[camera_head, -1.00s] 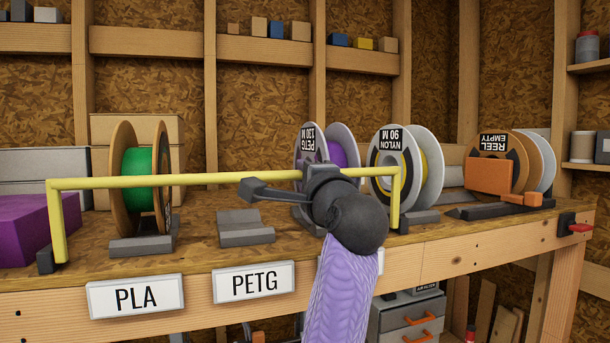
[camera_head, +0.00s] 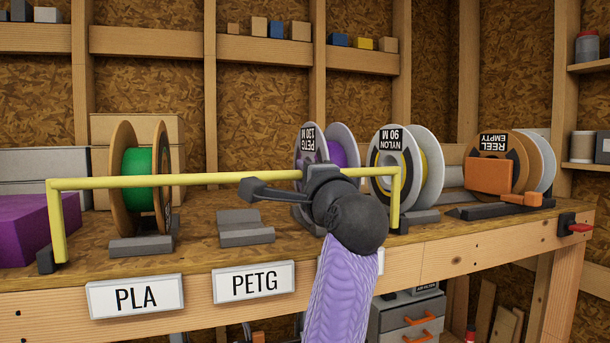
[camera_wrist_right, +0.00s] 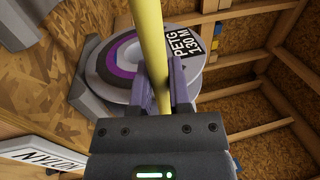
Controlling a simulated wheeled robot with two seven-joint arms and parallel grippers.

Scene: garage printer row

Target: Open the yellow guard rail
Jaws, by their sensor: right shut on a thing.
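The yellow guard rail (camera_head: 215,178) stands upright along the front of the bench, its bar running across in front of the spools and its two posts at the bench edge. My right gripper (camera_head: 304,175) is at the bar, right of its middle. In the right wrist view the bar (camera_wrist_right: 150,40) passes between the two fingers of the gripper (camera_wrist_right: 168,85), which are shut on it. The gripper and forearm hide part of the bar and a label behind them. My left gripper is not in view.
Behind the rail stand a green spool (camera_head: 138,178), a purple PETG spool (camera_head: 342,150) and a NYLON spool (camera_head: 430,170). An empty cradle (camera_head: 244,228) sits between the first two. A red-handled clamp (camera_head: 575,226) is at the bench's right end.

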